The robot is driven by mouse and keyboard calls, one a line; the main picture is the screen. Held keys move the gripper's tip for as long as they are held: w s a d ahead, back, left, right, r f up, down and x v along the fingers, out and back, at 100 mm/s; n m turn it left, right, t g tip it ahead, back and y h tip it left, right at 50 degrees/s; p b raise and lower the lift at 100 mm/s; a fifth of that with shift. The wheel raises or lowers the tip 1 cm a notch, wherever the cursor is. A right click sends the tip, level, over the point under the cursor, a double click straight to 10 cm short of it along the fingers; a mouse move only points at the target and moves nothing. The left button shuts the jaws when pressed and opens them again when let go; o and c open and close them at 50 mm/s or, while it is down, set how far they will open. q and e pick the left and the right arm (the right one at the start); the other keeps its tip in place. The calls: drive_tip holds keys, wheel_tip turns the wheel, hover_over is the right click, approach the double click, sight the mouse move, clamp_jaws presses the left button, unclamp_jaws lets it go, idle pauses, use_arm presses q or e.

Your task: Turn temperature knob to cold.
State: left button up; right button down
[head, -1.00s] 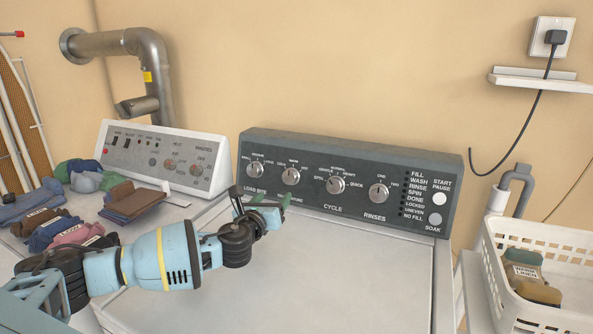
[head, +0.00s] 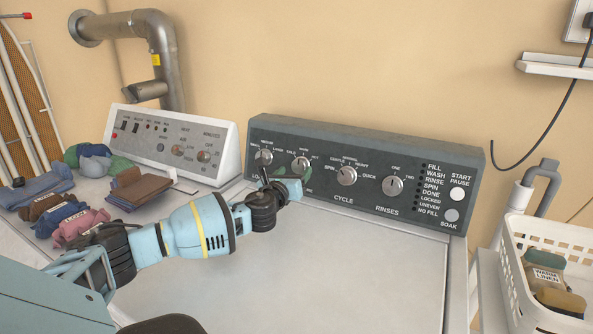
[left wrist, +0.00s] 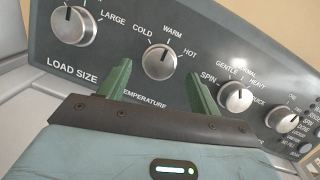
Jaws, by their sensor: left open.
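The temperature knob (head: 301,165) is a round silver dial on the dark grey washer panel, second from the left. In the left wrist view the knob (left wrist: 160,62) sits under the labels COLD, WARM and HOT, and its mark points up, near WARM. My left gripper (head: 286,178) is open just in front of the panel, by the knob's lower side. In the left wrist view its green fingers (left wrist: 160,88) stand apart, one on each side below the knob, not closed on it. Part of the TEMPERATURE label is hidden by the gripper.
The load size knob (head: 264,157) is at left, and the cycle knob (head: 347,175) and rinses knob (head: 392,186) are at right. Folded clothes (head: 70,215) lie at left before a white dryer panel (head: 175,150). A white basket (head: 512,262) stands at right. The washer lid is clear.

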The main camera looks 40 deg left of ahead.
sight(300, 166)
use_arm(q)
drive_tip(key=shift+x, duration=1.15)
drive_tip(key=shift+w, duration=0.15)
use_arm(e)
drive_tip(key=shift+w, duration=0.1)
use_arm(q)
drive_tip(key=shift+c, duration=0.3)
